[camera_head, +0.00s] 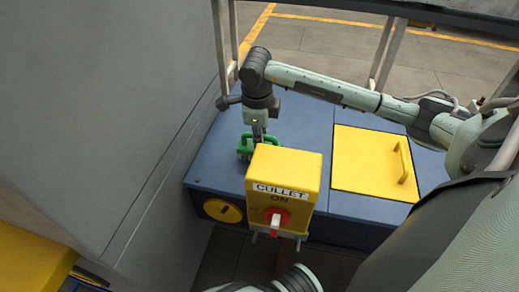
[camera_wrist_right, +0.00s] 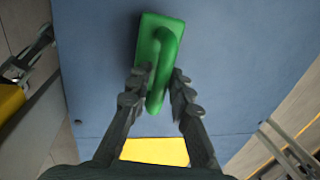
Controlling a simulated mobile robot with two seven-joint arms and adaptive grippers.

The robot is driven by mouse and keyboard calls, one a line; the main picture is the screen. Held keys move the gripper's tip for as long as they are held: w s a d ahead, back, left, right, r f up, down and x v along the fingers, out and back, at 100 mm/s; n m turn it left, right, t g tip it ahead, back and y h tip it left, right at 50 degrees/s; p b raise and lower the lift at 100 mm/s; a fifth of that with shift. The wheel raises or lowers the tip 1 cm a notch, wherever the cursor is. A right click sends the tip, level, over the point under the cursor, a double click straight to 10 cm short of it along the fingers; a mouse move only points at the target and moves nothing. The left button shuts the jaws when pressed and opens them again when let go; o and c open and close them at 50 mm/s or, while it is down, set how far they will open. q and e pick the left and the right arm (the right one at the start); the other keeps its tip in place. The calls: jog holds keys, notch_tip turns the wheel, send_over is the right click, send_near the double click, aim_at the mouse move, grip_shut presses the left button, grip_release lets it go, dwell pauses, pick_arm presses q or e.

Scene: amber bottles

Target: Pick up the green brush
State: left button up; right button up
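The green brush (camera_head: 243,148) stands on the blue top of a cabinet, behind the yellow switch box, which partly hides it. In the right wrist view the brush (camera_wrist_right: 160,55) shows its green block and raised loop handle. My right gripper (camera_head: 259,137) points down at the brush from above. In the wrist view its two fingers (camera_wrist_right: 158,80) are apart, one on each side of the handle. The gripper looks open, and no firm grip on the handle shows. My left gripper is not in view.
The yellow switch box (camera_head: 288,166) marked CULLET, with a red knob, stands just in front of the brush. A yellow hatch (camera_head: 360,160) with a handle lies to the right on the blue cabinet (camera_head: 313,125). A grey wall (camera_head: 110,100) closes off the left.

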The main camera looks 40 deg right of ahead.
grip_shut()
notch_tip(320, 180, up, 10)
jog(key=shift+r, duration=0.1)
jog(key=shift+c, duration=0.7)
grip_release()
grip_shut()
